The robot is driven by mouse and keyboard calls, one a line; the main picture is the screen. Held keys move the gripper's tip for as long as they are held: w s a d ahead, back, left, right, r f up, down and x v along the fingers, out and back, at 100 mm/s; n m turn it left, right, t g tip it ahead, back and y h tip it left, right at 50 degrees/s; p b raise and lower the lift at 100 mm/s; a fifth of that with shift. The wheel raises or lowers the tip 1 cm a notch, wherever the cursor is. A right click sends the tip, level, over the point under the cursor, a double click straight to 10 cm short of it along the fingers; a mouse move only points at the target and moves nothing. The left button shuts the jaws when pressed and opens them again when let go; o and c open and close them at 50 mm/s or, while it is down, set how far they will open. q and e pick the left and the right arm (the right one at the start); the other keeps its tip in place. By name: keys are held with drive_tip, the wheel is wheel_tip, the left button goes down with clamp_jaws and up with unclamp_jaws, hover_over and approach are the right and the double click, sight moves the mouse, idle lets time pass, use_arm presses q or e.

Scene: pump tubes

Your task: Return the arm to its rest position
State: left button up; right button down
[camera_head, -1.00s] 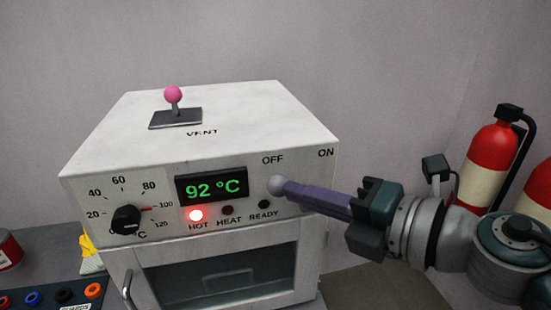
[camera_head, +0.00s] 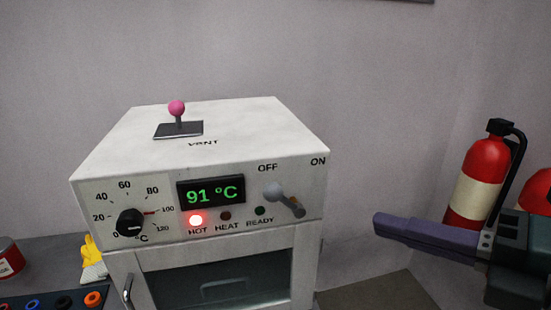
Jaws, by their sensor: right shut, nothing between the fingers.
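My right gripper (camera_head: 378,224) has purple fingers and is shut with nothing between them. It is at the right of the view, clear of the oven and pointing left towards it. The white oven (camera_head: 205,150) stands at the centre left. Its grey toggle lever (camera_head: 275,192) shows in full, its ball end up and left, towards OFF. The display (camera_head: 210,192) reads 91 °C and the red HOT light (camera_head: 196,220) is lit; the HEAT and READY lights look dark. My left gripper is not in view.
A pink-knobbed vent lever (camera_head: 176,107) stands on the oven top. A black dial (camera_head: 130,222) is on its front. Red fire extinguishers (camera_head: 485,165) stand at the right, close behind my right arm. A red can (camera_head: 9,258) and a yellow item (camera_head: 92,252) are at the lower left.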

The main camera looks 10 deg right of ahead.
wheel_tip(320, 180, up, 5)
drive_tip(key=w+d+m+t+h, duration=0.2)
drive_tip(key=d+m+t+h, duration=0.15)
drive_tip(key=m, duration=0.35)
drive_tip(key=s+d+f+m+g+h, duration=0.25)
drive_tip(key=d+m+h, duration=0.5)
drive_tip(key=m, duration=0.65)
drive_tip(key=s+a+f+m+g+y, duration=0.1)
drive_tip(key=s+a+f+m+g, duration=0.2)
drive_tip(key=s+a+f+g, duration=0.4)
drive_tip(key=s+a+f+m+g+y, duration=0.1)
drive_tip(key=s+a+f+m+g, duration=0.3)
drive_tip(key=s, duration=0.5)
wheel_tip(320, 180, up, 32)
drive_tip(key=n+p, duration=0.1)
drive_tip(key=p, duration=3.1)
drive_tip(key=shift+s+a+r+t, duration=0.2)
drive_tip(key=shift+a+t, duration=0.1)
drive_tip(key=shift+t, duration=0.1)
